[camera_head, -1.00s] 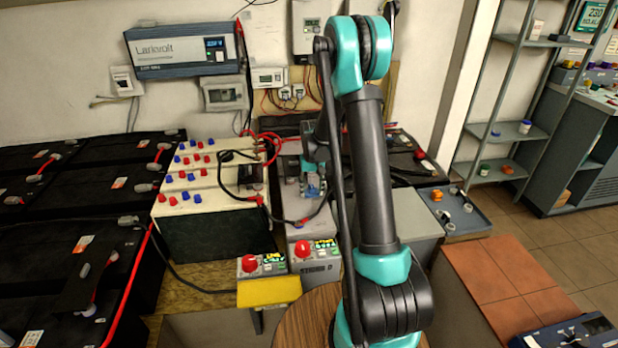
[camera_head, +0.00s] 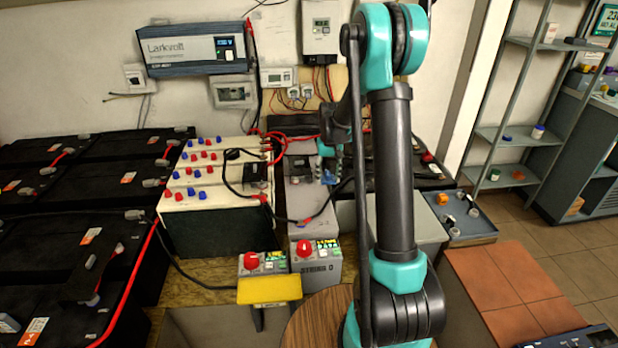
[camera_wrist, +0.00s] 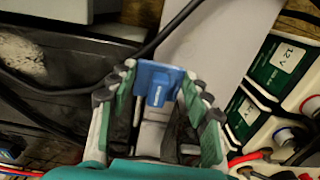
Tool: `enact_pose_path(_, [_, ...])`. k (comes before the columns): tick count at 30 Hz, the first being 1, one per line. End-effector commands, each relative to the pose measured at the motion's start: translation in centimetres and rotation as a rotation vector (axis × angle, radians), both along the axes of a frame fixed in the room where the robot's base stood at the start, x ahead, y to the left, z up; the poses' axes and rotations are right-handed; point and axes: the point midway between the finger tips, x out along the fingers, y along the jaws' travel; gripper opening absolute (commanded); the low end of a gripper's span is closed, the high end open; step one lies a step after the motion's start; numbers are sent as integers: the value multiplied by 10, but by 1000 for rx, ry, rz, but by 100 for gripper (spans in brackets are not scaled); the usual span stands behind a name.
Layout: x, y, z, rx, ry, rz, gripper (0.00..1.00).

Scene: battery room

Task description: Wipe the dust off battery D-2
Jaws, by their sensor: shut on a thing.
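My gripper (camera_head: 329,176) is above the grey unit (camera_head: 312,213) behind the box marked STRING D (camera_head: 316,264). In the wrist view its fingers (camera_wrist: 158,95) are shut on a small blue block (camera_wrist: 160,78) with a small label. A black battery (camera_wrist: 85,55) lies at the left of the wrist view, with a pale, speckled dusty patch (camera_wrist: 20,55). The gripper and blue block are apart from that patch. I cannot read a D-2 mark, so I cannot tell for sure which battery that is. In the head view my arm hides part of the black batteries (camera_head: 437,177) at the right.
White batteries (camera_head: 205,196) with red and blue terminals stand left of the gripper. Black cables (camera_wrist: 95,68) cross near it. A yellow-fronted box (camera_head: 268,290) and a blue-grey tray (camera_head: 473,225) are nearby. Large black batteries (camera_head: 60,250) fill the left.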

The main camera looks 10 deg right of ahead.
Motion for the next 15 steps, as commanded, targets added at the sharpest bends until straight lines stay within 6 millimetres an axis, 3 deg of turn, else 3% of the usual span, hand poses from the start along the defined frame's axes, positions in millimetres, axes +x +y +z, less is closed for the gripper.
enact_pose_path(7, [1, 0, 21, 1, 0, 1, 17])
enact_pose_path(15, [1, 0, 26, 1, 0, 1, 17])
